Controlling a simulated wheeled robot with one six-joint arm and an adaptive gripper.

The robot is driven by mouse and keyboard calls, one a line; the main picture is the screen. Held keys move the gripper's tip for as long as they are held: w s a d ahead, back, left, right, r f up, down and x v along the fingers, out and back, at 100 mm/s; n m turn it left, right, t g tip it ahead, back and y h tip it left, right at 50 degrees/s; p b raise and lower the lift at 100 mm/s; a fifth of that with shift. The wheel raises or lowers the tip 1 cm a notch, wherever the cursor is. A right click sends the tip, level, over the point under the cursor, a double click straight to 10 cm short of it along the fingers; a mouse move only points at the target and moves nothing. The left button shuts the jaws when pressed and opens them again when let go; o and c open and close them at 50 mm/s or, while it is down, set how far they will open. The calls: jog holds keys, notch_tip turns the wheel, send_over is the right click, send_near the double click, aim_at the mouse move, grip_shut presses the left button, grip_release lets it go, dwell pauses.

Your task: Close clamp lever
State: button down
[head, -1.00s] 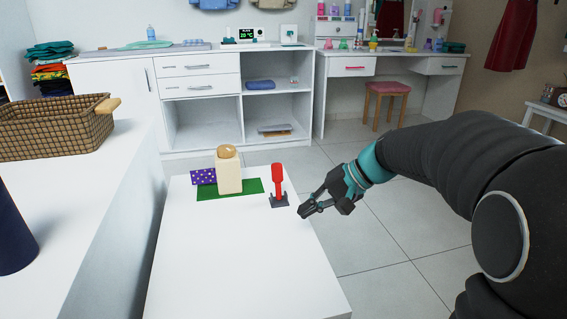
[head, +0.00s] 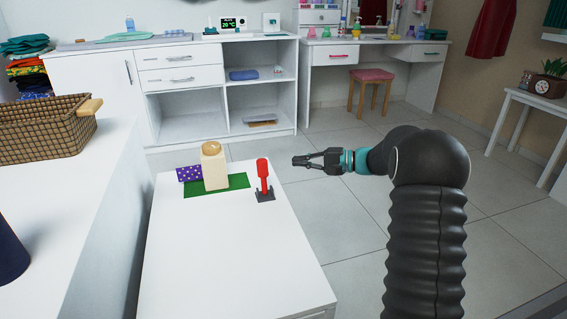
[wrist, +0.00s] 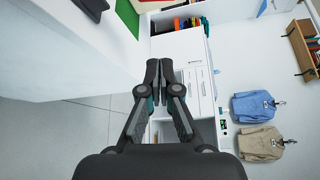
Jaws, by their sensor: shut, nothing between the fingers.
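The clamp has a red lever (head: 263,176) standing upright on a dark grey base (head: 265,197), near the right edge of the white table (head: 220,260). My gripper (head: 295,160) is shut and empty. In the head view it appears to the right of the lever and a little higher in the picture, apart from it, pointing left. The wrist view also shows the shut fingers (wrist: 165,68). I cannot make out the clamp in the wrist view.
A wicker basket (head: 40,130) sits on the left counter. Open floor (head: 330,225) lies right of the table.

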aim_at(263, 176)
jog(key=x, duration=0.9)
jog(key=shift+s+a+r, duration=0.1)
jog(key=shift+s+a, duration=0.05)
jog(key=shift+a, duration=0.15)
jog(key=shift+s+d+r+p, duration=0.1)
jog(key=shift+s+r+p, duration=0.1)
jog(key=shift+s, duration=0.7)
jog(key=shift+s+r+p, duration=0.1)
jog(key=shift+s+r, duration=0.1)
jog(key=shift+s, duration=0.65)
jog(key=shift+f+b, duration=0.1)
jog(key=shift+b, duration=0.25)
jog(key=b, duration=0.2)
jog(key=shift+s+d+f+n+b, duration=0.1)
jog(key=shift+s+f+n+b, duration=0.1)
jog(key=shift+n+b, duration=0.2)
jog(key=b, duration=0.2)
jog(key=shift+s+r+n+t+y+b, duration=0.15)
jog(key=shift+s+n+t+y+b, duration=0.1)
jog(key=shift+n+t+y+b, duration=0.05)
jog(key=shift+s+r+b, duration=0.2)
jog(key=shift+s+b, duration=0.05)
jog(key=shift+b, duration=0.6)
jog(key=shift+s+r+n, duration=0.25)
jog(key=shift+r+n, duration=0.05)
jog(key=shift+r, duration=0.1)
jog(key=shift+d, duration=0.1)
